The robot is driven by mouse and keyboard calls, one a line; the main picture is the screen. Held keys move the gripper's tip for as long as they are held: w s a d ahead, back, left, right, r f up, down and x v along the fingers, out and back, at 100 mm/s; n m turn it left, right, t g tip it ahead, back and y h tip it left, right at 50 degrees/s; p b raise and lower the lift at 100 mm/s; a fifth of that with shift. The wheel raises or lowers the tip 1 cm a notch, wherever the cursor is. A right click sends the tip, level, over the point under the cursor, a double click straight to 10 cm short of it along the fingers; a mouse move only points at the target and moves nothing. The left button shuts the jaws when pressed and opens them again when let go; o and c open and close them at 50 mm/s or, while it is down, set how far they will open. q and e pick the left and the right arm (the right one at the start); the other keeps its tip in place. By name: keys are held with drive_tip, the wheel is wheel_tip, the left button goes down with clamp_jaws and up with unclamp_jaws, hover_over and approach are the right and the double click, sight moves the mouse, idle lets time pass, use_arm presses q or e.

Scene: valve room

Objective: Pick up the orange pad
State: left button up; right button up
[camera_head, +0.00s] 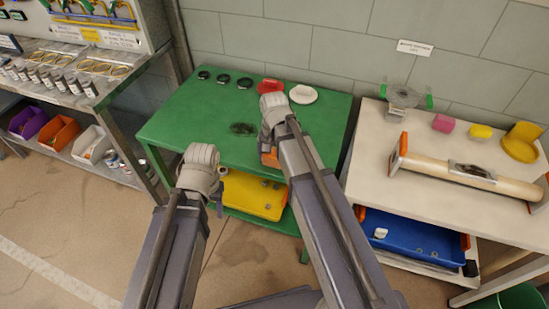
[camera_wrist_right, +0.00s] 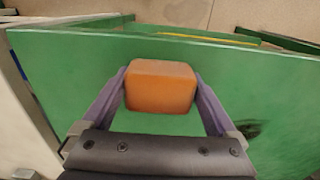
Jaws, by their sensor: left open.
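The orange pad (camera_wrist_right: 161,86) sits between the two fingers of my right gripper (camera_wrist_right: 161,88) in the right wrist view, with a finger against each side. In the head view a bit of the orange pad (camera_head: 268,158) shows beside my right arm, at the green table's front part; the wrist hides the rest. I cannot tell whether the pad touches the tabletop. My left gripper (camera_head: 216,198) is in front of the green table, left of the right one, apart from the pad; its wrist mostly hides its open fingers.
The green table (camera_head: 180,130) has several black rings, a red ring (camera_head: 269,86) and a white disc (camera_head: 303,94) along its back. A yellow tray (camera_head: 250,195) is below. A white table (camera_head: 370,150) with a roller and pads stands right, shelving left.

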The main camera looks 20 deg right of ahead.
sight(274, 154)
drive_tip(key=c, duration=0.5)
drive_tip(key=shift+c, duration=0.2)
wheel_tip(274, 154, up, 10)
drive_tip(key=p, duration=1)
drive_tip(key=shift+r, duration=0.1)
